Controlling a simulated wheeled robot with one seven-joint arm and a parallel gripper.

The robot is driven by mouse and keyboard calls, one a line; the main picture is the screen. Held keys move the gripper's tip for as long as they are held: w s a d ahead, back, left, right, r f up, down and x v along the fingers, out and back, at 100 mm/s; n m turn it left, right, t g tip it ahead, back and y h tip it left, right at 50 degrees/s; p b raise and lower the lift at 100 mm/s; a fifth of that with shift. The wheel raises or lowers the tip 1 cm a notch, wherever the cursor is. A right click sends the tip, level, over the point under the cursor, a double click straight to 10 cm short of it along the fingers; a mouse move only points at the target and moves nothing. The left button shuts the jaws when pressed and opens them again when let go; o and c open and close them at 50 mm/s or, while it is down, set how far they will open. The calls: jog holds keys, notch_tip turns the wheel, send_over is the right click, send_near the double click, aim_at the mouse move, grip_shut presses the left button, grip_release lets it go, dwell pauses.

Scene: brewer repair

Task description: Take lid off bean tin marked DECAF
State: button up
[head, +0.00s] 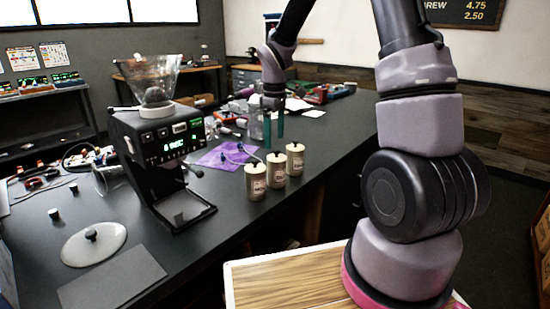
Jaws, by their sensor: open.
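Three cream bean tins stand in a diagonal row near the bench's front edge: a front tin (255,183), a middle tin (276,170) and a back tin (295,159). Each has its lid on, with a dark knob on top. The dark labels are too small to read surely, so I cannot tell which is DECAF. My gripper (273,143) has teal fingers pointing down, apart and empty. In the picture it is above and behind the tins, not touching them.
A coffee machine (165,150) with a clear hopper (150,78) stands left of the tins. A purple cloth (222,157) with a cable lies behind them. A round glass lid (94,244) and a grey mat (112,279) lie at the front left. Clutter fills the bench's far end.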

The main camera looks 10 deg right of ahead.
notch_tip(320, 180, down, 5)
jog(key=shift+d+f, duration=0.1)
jog(key=shift+c, duration=0.3)
jog(key=c, duration=1.1)
notch_tip(320, 180, up, 10)
